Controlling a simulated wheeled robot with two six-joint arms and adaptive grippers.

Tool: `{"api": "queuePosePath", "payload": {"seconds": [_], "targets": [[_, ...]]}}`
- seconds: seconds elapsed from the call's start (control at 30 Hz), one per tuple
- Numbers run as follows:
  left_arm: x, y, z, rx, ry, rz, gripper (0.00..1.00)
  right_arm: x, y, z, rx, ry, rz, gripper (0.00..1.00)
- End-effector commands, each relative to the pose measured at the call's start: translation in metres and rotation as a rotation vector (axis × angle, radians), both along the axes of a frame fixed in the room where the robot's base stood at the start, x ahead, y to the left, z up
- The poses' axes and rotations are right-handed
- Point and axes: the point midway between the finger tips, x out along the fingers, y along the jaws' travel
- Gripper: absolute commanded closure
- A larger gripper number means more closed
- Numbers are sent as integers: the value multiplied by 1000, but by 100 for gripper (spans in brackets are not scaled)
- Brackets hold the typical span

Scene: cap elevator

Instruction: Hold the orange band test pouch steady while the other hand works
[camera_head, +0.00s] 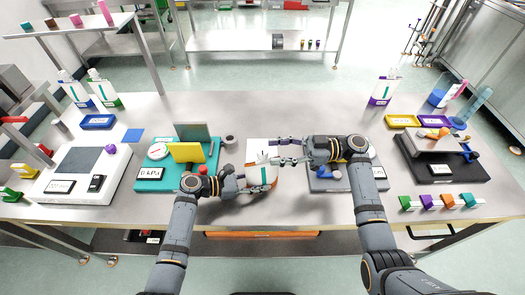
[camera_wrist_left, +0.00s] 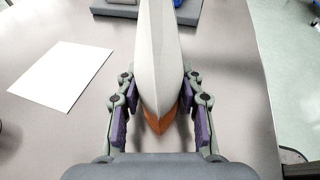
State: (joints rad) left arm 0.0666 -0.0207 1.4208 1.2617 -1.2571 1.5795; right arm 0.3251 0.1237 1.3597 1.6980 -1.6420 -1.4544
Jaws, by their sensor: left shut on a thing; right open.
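The test pouch (camera_head: 262,172) is white with an orange band and stands near the front middle of the table. My left gripper (camera_head: 256,178) is shut on it from the left. In the left wrist view the pouch (camera_wrist_left: 158,55) runs up between the purple-padded fingers of my left gripper (camera_wrist_left: 160,110), its orange end low between them. My right gripper (camera_head: 284,152) is open and empty, just above and right of the pouch. Whether it touches the pouch I cannot tell.
A white sheet (camera_wrist_left: 62,75) lies left of the pouch in the left wrist view. A teal device (camera_head: 150,178) with a yellow panel stands left of my left gripper. A grey device (camera_head: 322,183) sits under my right gripper. Bare table (camera_head: 240,110) lies behind.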

Motion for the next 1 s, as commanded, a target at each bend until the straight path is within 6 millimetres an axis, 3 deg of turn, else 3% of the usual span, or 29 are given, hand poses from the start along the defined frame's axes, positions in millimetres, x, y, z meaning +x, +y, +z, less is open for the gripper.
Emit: {"api": "queuePosePath", "payload": {"seconds": [0.1, 0.23, 0.6, 1.0], "targets": [[0, 0, 0, 1, 0, 0, 80, -1, 24, 1, 4, 0, 0, 47], [0, 0, 0, 1, 0, 0, 80, -2, 40, 0, 1, 1, -1, 47], [0, 0, 0, 1, 0, 0, 80, -2, 47, 0, -1, 2, -1, 48], [0, 0, 0, 1, 0, 0, 80, -2, 46, 0, -1, 1, -1, 100]]}}
